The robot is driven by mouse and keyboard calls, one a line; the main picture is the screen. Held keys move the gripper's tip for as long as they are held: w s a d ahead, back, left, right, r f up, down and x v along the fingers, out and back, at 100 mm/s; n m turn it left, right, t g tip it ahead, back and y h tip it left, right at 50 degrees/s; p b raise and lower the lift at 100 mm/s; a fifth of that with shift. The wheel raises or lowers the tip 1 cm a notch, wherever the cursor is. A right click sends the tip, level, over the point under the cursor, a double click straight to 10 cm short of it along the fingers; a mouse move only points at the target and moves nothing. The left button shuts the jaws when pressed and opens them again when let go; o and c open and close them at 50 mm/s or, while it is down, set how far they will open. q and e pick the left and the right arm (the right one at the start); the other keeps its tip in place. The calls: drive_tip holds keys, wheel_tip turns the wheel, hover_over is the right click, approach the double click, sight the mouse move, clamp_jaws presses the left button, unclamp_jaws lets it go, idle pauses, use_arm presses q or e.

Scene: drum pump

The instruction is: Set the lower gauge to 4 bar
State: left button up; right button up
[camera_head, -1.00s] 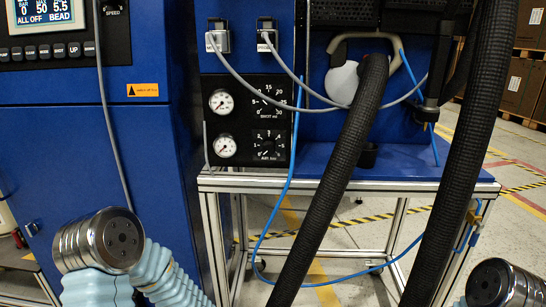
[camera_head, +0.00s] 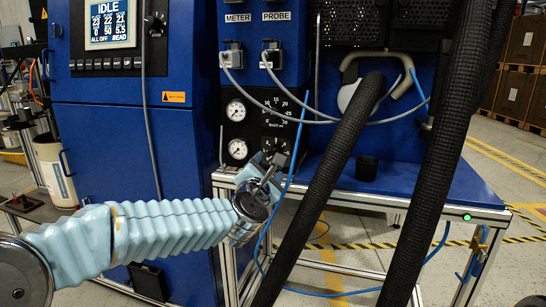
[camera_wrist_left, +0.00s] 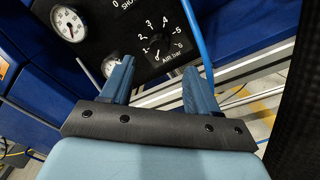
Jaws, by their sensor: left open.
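The lower gauge (camera_head: 238,149) is a small white round dial low on the black panel of the blue machine. Its needle is too small to read.
The upper gauge (camera_head: 236,110) and its scale sit above. A blue hose (camera_head: 294,155) runs down close to my left gripper. Thick black hoses (camera_head: 330,185) cross in front of the blue table (camera_head: 430,187). A black cup (camera_head: 367,168) stands on the table.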

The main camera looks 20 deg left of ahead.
use_arm(q)
drive_tip(key=w, duration=0.2)
drive_tip(key=w+p, duration=0.1)
drive_tip(key=w, duration=0.4)
drive_tip(key=shift+w+a, duration=0.3)
drive_tip(key=shift+a, duration=0.05)
drive_tip(key=c, duration=1)
drive_tip(key=shift+f, duration=0.1)
